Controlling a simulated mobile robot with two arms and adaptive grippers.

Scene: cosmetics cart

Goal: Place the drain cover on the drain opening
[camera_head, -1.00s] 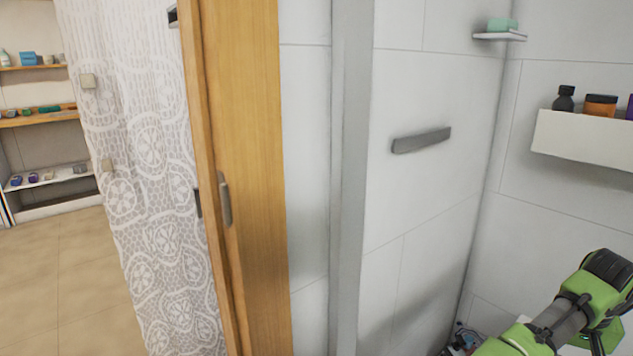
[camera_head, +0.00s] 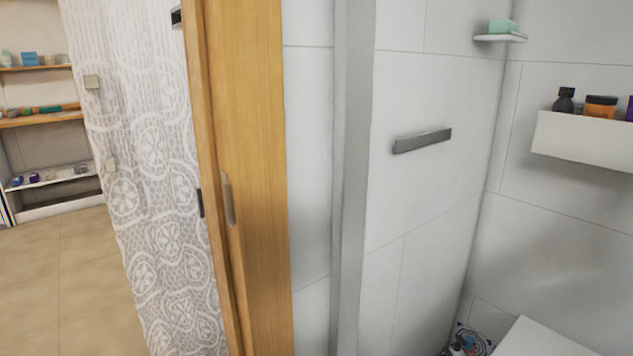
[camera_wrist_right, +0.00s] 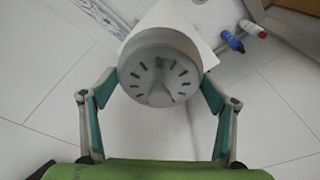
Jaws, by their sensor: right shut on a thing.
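In the right wrist view, my right gripper (camera_wrist_right: 158,88) is shut on a round grey drain cover (camera_wrist_right: 160,68). The cover has dark slots set in a ring, and its slotted face is turned toward the wrist camera. One finger grips each side of it. The drain opening cannot be made out in either view. My left gripper is in neither view. My right arm does not show in the head view now.
The head view shows a tiled wall with a grey bar handle (camera_head: 422,140), a shelf with jars (camera_head: 585,140), a wooden door edge (camera_head: 250,180) and a white slab (camera_head: 545,338) at bottom right. A blue bottle (camera_wrist_right: 232,42) lies behind the cover in the wrist view.

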